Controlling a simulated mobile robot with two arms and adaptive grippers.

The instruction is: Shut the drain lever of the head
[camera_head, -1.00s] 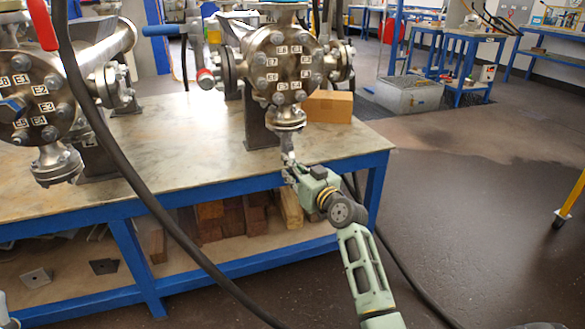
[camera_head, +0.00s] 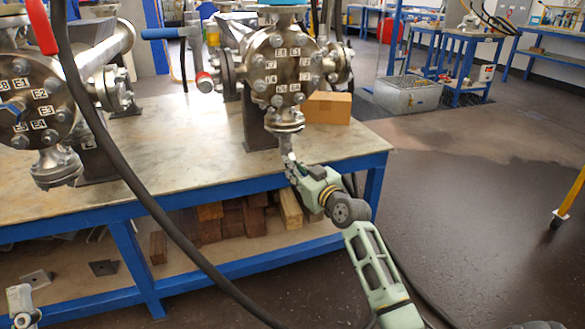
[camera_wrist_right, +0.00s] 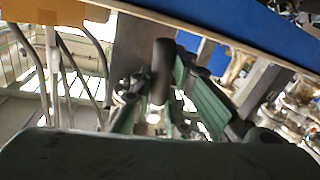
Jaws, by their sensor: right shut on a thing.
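The right vessel head (camera_head: 283,68) is a round bolted steel flange with small E labels. A flanged drain fitting (camera_head: 285,120) hangs below it, and the drain lever (camera_head: 287,146) reaches down from there. My right gripper (camera_head: 290,166) is at the lever's lower end, by the table's front edge. In the right wrist view, a dark rounded bar (camera_wrist_right: 163,72), seemingly the lever, stands between the fingers of my right gripper (camera_wrist_right: 158,92), which is shut on it. The fingers hide part of the lever. A grey jointed part, seemingly my left gripper (camera_head: 22,303), shows at the lower left corner; its fingers are unclear.
A second labelled vessel head (camera_head: 32,98) stands at the left. A cardboard box (camera_head: 328,107) sits behind the right fitting. The blue-edged table (camera_head: 190,150) has wood blocks (camera_head: 210,222) on its lower shelf. A dark hose (camera_head: 150,205) crosses in front.

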